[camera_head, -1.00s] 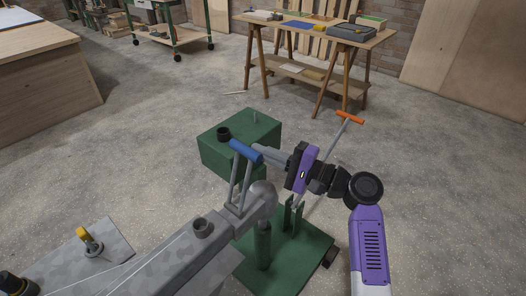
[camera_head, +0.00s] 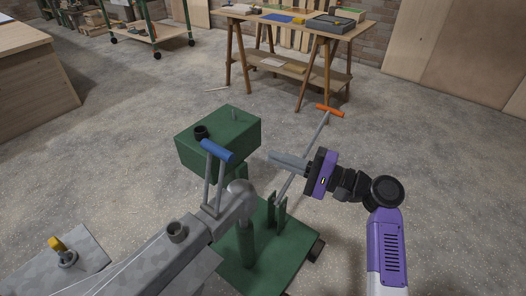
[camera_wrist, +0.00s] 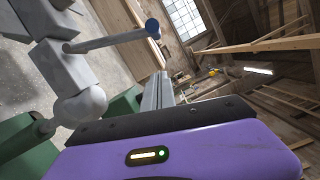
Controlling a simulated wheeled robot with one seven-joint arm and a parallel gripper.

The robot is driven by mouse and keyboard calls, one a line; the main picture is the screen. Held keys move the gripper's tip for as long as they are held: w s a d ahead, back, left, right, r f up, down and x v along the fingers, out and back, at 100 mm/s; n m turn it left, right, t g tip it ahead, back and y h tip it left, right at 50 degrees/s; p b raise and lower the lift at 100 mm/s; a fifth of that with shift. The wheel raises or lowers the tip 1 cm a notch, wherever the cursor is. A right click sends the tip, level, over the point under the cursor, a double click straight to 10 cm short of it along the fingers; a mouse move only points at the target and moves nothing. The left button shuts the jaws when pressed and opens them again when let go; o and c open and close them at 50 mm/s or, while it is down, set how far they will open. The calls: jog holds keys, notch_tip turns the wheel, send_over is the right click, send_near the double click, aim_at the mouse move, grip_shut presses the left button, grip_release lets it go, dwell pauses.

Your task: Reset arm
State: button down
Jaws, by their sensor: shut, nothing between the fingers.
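My gripper (camera_head: 272,155) reaches in from the right in the head view, its grey fingers shut and empty, pointing left. It is apart from the blue-handled lever (camera_head: 216,150) to its left, on the grey trailer coupling (camera_head: 240,190). In the wrist view the shut fingers (camera_wrist: 158,90) point up the picture, and the blue-ended lever (camera_wrist: 152,26) is left of them. A thin rod with an orange handle (camera_head: 330,110) stands tilted behind my gripper, rising from the green base (camera_head: 262,250).
A green box (camera_head: 222,138) with a black cap sits behind the lever. The grey drawbar (camera_head: 150,265) fills the lower left. A wooden trestle table (camera_head: 292,24) with tools stands at the back, and a wooden cabinet (camera_head: 30,65) at the far left. The floor at right is open.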

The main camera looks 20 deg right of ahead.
jog(key=shift+s+d, duration=0.35)
jog(key=shift+d, duration=0.1)
